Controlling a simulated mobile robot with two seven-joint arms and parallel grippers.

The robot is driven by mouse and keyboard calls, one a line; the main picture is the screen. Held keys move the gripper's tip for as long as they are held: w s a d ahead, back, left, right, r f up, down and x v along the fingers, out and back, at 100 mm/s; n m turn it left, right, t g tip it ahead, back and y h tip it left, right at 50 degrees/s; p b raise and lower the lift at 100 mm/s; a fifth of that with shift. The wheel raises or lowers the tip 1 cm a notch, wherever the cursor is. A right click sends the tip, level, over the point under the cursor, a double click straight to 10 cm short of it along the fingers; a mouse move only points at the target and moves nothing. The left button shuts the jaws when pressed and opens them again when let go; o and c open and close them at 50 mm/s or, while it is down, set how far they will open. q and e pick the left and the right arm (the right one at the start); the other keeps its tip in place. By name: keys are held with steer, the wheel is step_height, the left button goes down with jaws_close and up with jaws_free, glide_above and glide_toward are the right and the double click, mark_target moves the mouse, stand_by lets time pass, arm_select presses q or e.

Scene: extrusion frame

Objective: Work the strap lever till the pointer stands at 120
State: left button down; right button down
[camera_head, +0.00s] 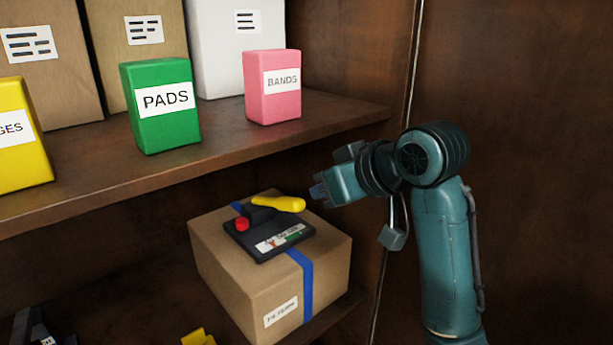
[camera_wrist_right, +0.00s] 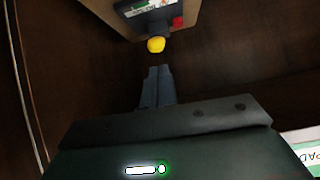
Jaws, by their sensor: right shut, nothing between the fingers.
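The strap lever has a yellow handle (camera_head: 278,204) on a black tensioner (camera_head: 268,236), which sits on top of a cardboard box (camera_head: 225,270) with a blue strap (camera_head: 307,277) around it. A red knob (camera_head: 243,224) is at its left. The tensioner's plate carries a small gauge label (camera_head: 284,237), and its pointer is too small to read. My right gripper (camera_head: 318,191) is shut and empty, just right of the handle's tip and apart from it. In the right wrist view the shut fingers (camera_wrist_right: 157,82) point toward the yellow handle end (camera_wrist_right: 156,45). My left gripper is not in view.
The shelf above (camera_head: 210,156) holds a green PADS box (camera_head: 164,128), a pink BANDS box (camera_head: 272,105) and a yellow box (camera_head: 20,155). A yellow object (camera_head: 198,338) lies at the bottom edge. The cabinet's side wall stands right of the strapped box.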

mark_target(295, 199)
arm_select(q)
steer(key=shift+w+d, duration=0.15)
arm_select(e)
step_height(295, 199, up, 3)
steer(key=shift+s+d+f+n, duration=0.1)
steer(key=shift+f+n, duration=0.05)
steer(key=shift+n, duration=0.15)
steer(key=p+x, duration=0.1)
steer(key=x, duration=0.7)
steer(key=shift+w+f, duration=0.25)
steer(key=shift+w+a+f, duration=0.4)
steer(key=shift+a, duration=0.05)
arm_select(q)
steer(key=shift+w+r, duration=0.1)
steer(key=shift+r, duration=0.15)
